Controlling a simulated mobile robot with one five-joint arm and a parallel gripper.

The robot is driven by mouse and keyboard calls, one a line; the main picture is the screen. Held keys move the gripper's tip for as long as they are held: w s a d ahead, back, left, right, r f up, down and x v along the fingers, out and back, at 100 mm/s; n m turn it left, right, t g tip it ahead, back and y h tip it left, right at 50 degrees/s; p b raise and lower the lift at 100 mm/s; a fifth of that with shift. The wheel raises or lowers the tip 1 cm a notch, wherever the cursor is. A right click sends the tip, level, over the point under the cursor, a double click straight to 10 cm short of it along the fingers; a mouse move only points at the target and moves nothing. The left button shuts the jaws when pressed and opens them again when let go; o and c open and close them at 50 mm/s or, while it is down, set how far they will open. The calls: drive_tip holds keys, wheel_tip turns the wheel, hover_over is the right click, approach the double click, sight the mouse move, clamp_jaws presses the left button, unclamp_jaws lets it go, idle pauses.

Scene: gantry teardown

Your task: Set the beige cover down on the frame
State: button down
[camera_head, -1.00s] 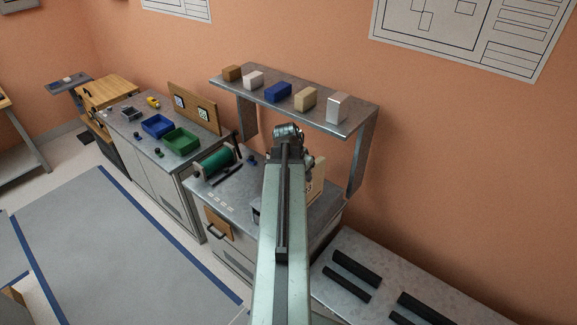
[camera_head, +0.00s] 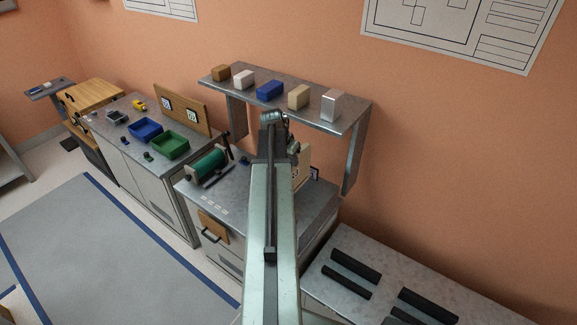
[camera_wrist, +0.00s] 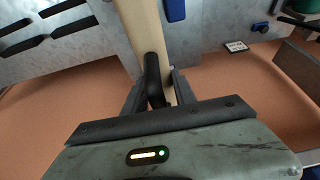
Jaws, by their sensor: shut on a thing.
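The beige cover (camera_wrist: 142,30) runs up from my gripper (camera_wrist: 156,82) in the wrist view, as a pale slab seen nearly edge-on. My gripper is shut on it at a black handle-like part (camera_wrist: 153,72) between the two dark fingers. In the head view the cover (camera_head: 303,164) shows as an upright beige panel just right of my arm, over the middle bench. My arm hides part of it, and my fingers are hidden there. I cannot make out the frame clearly, nor whether the cover touches anything beneath it.
A metal shelf (camera_head: 350,121) with several blocks stands over the bench's back. A green spool (camera_head: 208,163) lies left of my arm. The right bench (camera_head: 325,288) carries black bars. A blue part (camera_wrist: 175,10) is beside the cover.

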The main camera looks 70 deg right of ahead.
wheel_tip(320, 180, down, 3)
drive_tip(key=b, duration=0.2)
drive_tip(key=shift+f+b, duration=0.15)
drive_tip(key=shift+b, duration=0.2)
drive_tip(key=shift+s+a, duration=0.1)
drive_tip(key=c, duration=1)
unclamp_jaws()
drive_tip(key=shift+f, duration=0.1)
